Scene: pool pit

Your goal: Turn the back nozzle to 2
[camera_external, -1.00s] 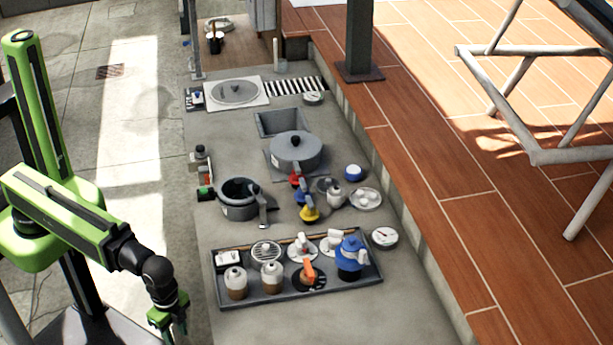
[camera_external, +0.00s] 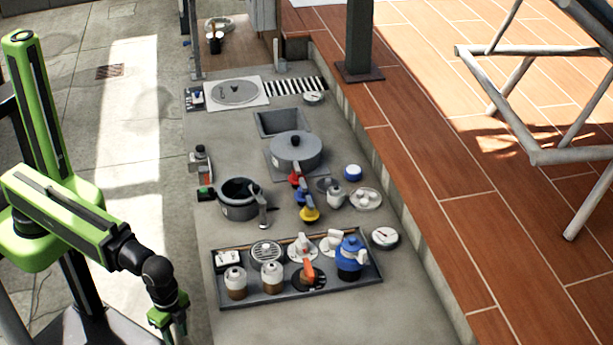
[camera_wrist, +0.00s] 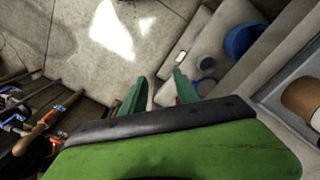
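A dark tray (camera_external: 241,302) lies at the near end of the grey deck. In it stand a white-handled nozzle (camera_external: 302,247), another white fitting (camera_external: 331,242), an orange-handled nozzle (camera_external: 309,272) on a dark disc, and a blue-topped valve (camera_external: 350,254). I cannot tell which one is the back nozzle, and no numbers are legible. My gripper (camera_external: 172,325) hangs left of the tray, apart from it, low at the picture's bottom edge. In the wrist view my gripper (camera_wrist: 160,90) has its two green fingers spread with nothing between them.
Two pale-topped bottles (camera_external: 235,282) stand in the tray's front left. A grey pot (camera_external: 238,198), red, blue and yellow valves (camera_external: 306,203) and a lidded grey tank (camera_external: 296,152) stand behind. A round gauge (camera_external: 385,237) sits right of the tray.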

